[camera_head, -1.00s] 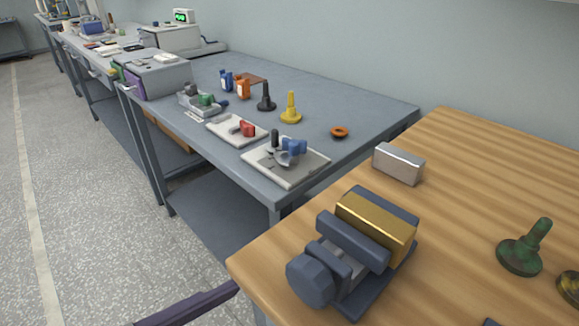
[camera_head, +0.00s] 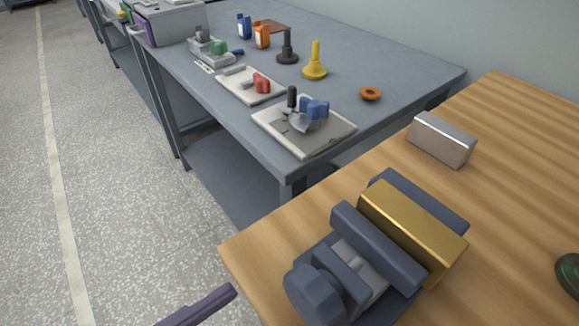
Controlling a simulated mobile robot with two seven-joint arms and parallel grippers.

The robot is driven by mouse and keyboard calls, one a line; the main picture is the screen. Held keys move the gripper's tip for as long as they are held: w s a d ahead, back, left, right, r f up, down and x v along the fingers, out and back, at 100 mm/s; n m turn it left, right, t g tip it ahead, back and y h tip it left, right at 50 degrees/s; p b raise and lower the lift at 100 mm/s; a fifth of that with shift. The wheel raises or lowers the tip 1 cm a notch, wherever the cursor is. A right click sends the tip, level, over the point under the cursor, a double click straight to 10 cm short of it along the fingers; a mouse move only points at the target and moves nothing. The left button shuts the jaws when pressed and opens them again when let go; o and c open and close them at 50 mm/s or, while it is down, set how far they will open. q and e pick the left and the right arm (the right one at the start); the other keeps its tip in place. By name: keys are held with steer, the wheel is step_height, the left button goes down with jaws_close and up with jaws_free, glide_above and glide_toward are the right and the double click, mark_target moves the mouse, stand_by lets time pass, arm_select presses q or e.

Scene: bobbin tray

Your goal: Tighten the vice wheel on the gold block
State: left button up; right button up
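The blue-grey vice (camera_head: 375,246) stands on the wooden table, near its front left corner. The gold block (camera_head: 413,229) sits between the vice's two jaws, with its top standing above them. Whether the near jaw touches the block cannot be told from here. The vice wheel (camera_head: 315,297), a faceted dark blue-grey knob, is at the near left end of the vice.
A silver block (camera_head: 441,139) lies behind the vice on the wooden table (camera_head: 520,200). A dark green object (camera_head: 569,274) is cut off at the right edge. The grey bench (camera_head: 390,62) beyond holds fixtures, bottles and an orange ring (camera_head: 370,94). Floor is open at left.

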mark_target(303, 311)
arm_select(q)
steer(key=x, duration=0.5)
steer(key=shift+w+d+b, duration=0.25)
steer(key=shift+d+b, duration=0.05)
steer(key=shift+b, duration=0.1)
steer(key=c, duration=1.3)
steer(key=shift+r+m+p, duration=0.1)
steer(key=shift+m+p, duration=0.25)
steer(key=shift+m, duration=0.75)
steer(key=shift+c, duration=0.2)
steer(key=m, duration=0.2)
steer(key=shift+m, duration=0.3)
